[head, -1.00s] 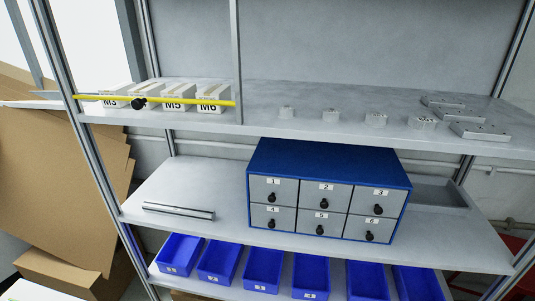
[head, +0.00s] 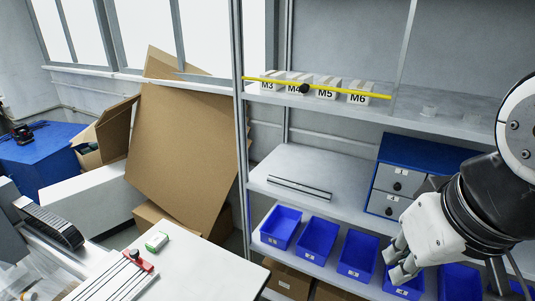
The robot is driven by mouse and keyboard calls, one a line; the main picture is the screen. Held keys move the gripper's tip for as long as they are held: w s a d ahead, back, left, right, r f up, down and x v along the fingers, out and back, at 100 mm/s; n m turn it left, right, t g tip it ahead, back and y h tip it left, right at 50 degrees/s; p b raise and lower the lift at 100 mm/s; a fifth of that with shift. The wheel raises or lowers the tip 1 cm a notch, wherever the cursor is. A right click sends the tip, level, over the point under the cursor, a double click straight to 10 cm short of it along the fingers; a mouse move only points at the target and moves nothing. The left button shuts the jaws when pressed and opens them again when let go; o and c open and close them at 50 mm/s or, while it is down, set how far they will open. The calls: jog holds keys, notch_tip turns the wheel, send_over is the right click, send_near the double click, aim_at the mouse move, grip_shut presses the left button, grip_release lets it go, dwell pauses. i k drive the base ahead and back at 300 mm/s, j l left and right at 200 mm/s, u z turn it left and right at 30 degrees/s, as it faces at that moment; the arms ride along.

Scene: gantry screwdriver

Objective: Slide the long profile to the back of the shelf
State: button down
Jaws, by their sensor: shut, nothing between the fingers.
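The long profile (head: 299,188) is a slim grey metal bar with a dark stripe. It lies on the middle shelf (head: 309,161), close to the front edge and left of the blue drawer cabinet, with bare shelf behind it. My gripper (head: 393,276) is at the lower right, in front of the lower shelf's blue bins. It points down and left, is shut and holds nothing. It is to the right of the profile, lower in the picture and apart from it. My arm hides part of the cabinet and some bins.
The blue drawer cabinet (head: 421,149) stands right of the profile. A yellow bar (head: 340,91) crosses the upper shelf's front before boxes marked M3 to M6. Blue bins (head: 318,238) line the lower shelf. A shelf post (head: 242,130) and cardboard (head: 188,150) are at left. A white table (head: 205,268) is in front.

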aim_at(317, 193)
jog(key=i+u, duration=0.2)
jog(key=u, duration=0.2)
jog(key=i+l+u, duration=0.15)
jog(key=u, duration=0.2)
jog(key=i+l+u, duration=0.15)
jog(key=u, duration=0.25)
jog(key=i, duration=0.1)
